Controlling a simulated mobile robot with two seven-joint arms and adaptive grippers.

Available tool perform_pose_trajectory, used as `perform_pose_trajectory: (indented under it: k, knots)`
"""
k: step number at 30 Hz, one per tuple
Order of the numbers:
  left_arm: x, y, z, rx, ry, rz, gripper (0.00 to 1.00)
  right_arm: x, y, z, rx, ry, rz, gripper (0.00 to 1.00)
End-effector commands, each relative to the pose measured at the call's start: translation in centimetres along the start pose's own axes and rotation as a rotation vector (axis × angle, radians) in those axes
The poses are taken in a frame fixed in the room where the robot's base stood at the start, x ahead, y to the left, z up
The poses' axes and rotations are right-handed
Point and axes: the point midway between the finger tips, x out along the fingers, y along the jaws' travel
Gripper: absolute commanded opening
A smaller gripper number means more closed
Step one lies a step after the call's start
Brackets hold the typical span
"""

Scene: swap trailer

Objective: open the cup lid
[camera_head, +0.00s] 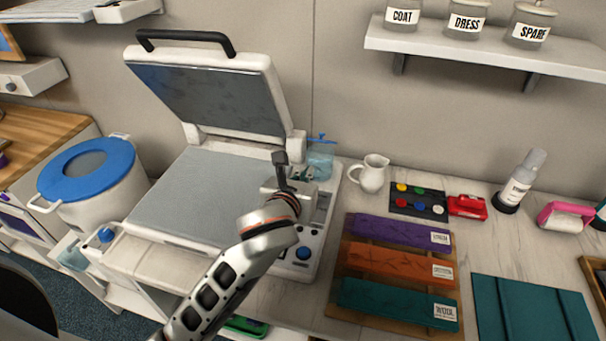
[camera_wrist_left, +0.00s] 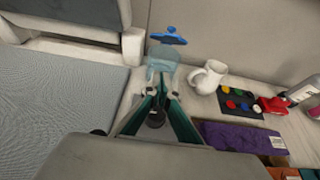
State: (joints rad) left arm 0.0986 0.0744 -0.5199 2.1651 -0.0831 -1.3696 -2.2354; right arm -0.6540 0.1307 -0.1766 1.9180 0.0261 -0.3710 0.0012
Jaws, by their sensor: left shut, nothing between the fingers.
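The cup (camera_head: 320,163) is clear pale blue and stands beside the press, at the back of the counter. Its blue lid (camera_head: 321,138) shows at its top. In the left wrist view the cup (camera_wrist_left: 163,59) is straight ahead, with the lid (camera_wrist_left: 168,37) tilted above it; I cannot tell whether lid and rim touch. My left gripper (camera_head: 299,175) is shut and empty, just in front of the cup. Its fingers (camera_wrist_left: 162,92) cover the cup's lower part in the wrist view. My right gripper is not in view.
The white press (camera_head: 200,190) stands open left of the cup, its raised plate (camera_head: 210,90) close by. A white jug (camera_head: 371,174) stands just right of the cup.

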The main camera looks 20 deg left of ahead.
Motion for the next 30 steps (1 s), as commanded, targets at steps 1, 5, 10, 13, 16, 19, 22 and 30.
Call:
perform_pose_trajectory:
  k: [1, 5, 10, 13, 16, 19, 22, 30]
  knots:
    - [1.1, 0.1, 0.0, 0.000, 0.000, 0.002, 0.00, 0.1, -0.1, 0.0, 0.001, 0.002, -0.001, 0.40]
    - [3.7, 0.0, 0.0, -0.001, 0.000, 0.001, 0.00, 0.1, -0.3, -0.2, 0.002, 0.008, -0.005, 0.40]
    - [5.8, 0.0, 1.4, -0.004, -0.003, 0.000, 0.00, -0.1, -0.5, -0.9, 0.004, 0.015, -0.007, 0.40]
    - [6.0, 0.0, 2.6, -0.003, -0.002, 0.001, 0.00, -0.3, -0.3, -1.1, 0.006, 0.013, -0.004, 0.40]
    - [6.3, 0.0, 3.5, -0.003, -0.002, 0.000, 0.00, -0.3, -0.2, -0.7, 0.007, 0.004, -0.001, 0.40]
    - [6.4, 0.1, 3.8, -0.001, 0.000, 0.001, 0.00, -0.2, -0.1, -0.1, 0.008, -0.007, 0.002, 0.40]
    - [6.4, 0.1, 3.9, 0.000, 0.000, 0.001, 0.00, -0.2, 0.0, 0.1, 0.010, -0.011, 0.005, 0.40]
    - [6.4, 0.1, 3.9, 0.000, 0.000, 0.001, 0.00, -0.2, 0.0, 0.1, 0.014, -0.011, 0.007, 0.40]
